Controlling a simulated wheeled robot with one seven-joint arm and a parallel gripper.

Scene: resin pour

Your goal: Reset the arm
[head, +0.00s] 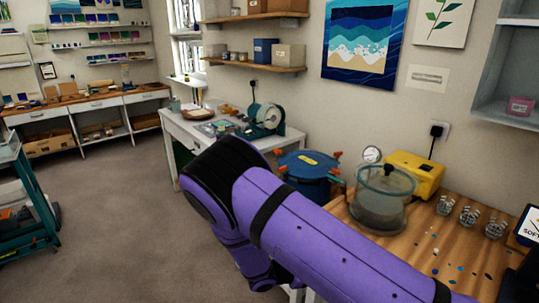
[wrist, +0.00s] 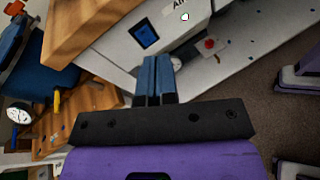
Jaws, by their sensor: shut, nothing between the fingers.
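My gripper (wrist: 155,78) shows in the wrist view, its two blue fingers together with nothing between them. It is in front of a white cabinet-like unit (wrist: 115,42) with a small blue panel, and I cannot tell whether they touch. In the head view my purple arm reaches across the lower middle, bent at the elbow. The gripper itself is hidden there.
The head view shows a wooden bench (head: 445,245) with a glass chamber (head: 381,205), yellow box (head: 414,172) and several small jars. A blue pot (head: 308,168) stands behind my arm. A teal cart (head: 30,205) is at left. Carpet (head: 110,220) is clear between.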

